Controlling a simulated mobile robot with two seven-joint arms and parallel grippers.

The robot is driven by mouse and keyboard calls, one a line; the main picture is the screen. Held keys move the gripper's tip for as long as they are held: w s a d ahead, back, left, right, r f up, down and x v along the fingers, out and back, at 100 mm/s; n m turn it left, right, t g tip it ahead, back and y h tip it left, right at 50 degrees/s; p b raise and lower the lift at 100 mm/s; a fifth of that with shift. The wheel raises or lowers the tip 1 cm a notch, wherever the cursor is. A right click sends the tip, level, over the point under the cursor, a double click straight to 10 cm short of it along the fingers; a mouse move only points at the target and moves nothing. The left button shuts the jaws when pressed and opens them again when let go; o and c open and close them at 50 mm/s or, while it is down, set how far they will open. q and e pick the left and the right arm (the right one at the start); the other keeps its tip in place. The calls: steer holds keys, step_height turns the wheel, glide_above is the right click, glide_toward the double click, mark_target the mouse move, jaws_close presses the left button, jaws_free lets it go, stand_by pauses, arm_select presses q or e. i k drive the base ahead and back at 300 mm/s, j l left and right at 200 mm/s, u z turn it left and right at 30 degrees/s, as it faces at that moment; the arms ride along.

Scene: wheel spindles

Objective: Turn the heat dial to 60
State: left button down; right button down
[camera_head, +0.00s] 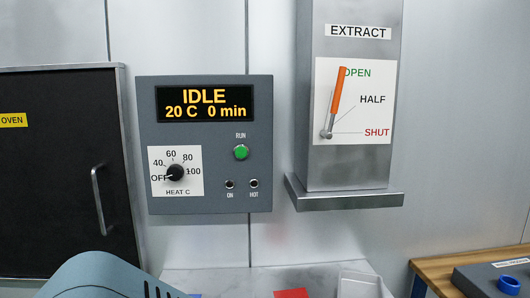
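The heat dial (175,172) is a round black knob on a white plate marked OFF, 40, 60, 80 and 100, with HEAT C below. Its pale pointer is turned left, toward OFF. The dial sits at the lower left of a grey control panel (205,88). The panel's display (205,104) reads IDLE, 20 C, 0 min. Neither of my grippers is in view. A blue-grey rounded part at the bottom left looks like one of my arm links, and nothing touches the dial.
A green RUN button (241,152) and ON and HOT indicators are right of the dial. A dark oven door (60,190) with a handle (100,200) stands left. An extract duct (350,170) with an orange lever (339,90) at OPEN juts out right. A pale counter lies below.

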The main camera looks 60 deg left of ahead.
mark_target(174, 172)
steer(key=u, duration=2.4)
